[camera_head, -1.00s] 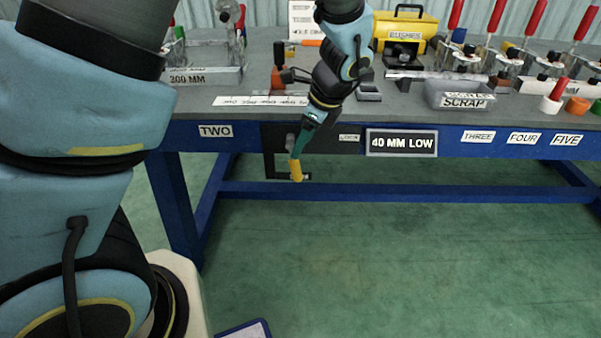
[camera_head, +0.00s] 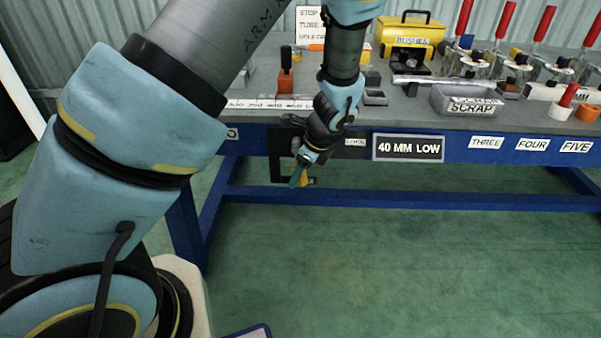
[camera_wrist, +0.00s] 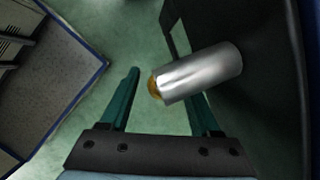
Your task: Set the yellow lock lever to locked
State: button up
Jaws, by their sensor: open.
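The yellow lock lever (camera_head: 305,181) hangs low on the dark panel at the bench front, mostly hidden behind my gripper (camera_head: 300,172) in the head view. In the wrist view a silver cylinder (camera_wrist: 203,73) sticks out from the dark panel, and a bit of yellow (camera_wrist: 154,88) shows at its left end. My gripper (camera_wrist: 162,92) is open, with green fingers. The cylinder's free end reaches into the gap between the fingers, nearer the right one. I cannot tell whether a finger touches the lever.
The dark panel (camera_wrist: 270,110) stands close on the right in the wrist view. A blue bench rail (camera_head: 400,199) runs low behind the panel. A 40 MM LOW sign (camera_head: 408,148) is right of my gripper. The green floor in front is clear.

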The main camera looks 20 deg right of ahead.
grip_shut()
dwell(0.5)
dwell(1.0)
